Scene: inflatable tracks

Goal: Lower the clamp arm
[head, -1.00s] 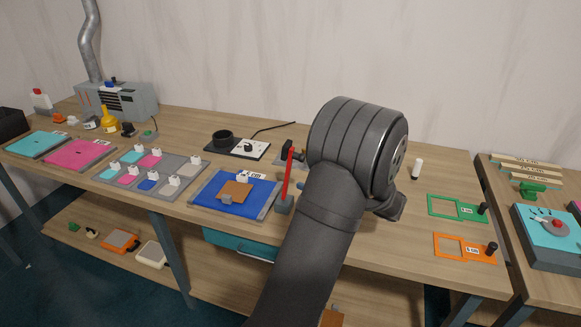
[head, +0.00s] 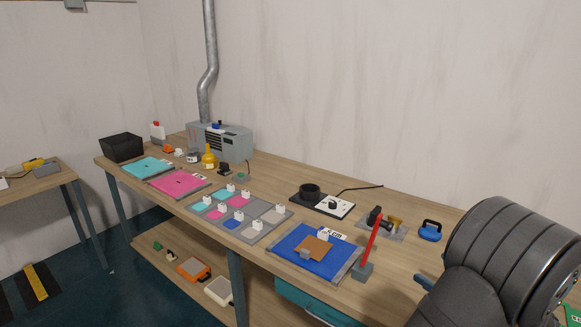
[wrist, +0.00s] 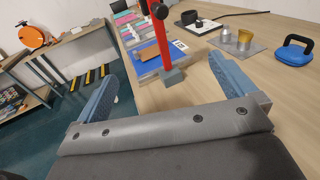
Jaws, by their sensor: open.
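The clamp arm is a red lever (head: 372,238) standing nearly upright, slightly tilted, on a small grey block (head: 363,271) at the front right of a blue mat (head: 302,252). A brown square piece (head: 314,247) lies on the mat. In the wrist view the red lever (wrist: 161,38) and its grey block (wrist: 172,76) show ahead, between the fingers in the picture. My gripper (wrist: 164,68) is open and empty, with blue fingers wide apart and short of the lever. In the head view my dark arm hides most of the gripper.
A black cup on a plate (head: 310,192) is behind the mat. A grey tray with several small tiles (head: 262,222) lies left. Bare wood lies before the gripper.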

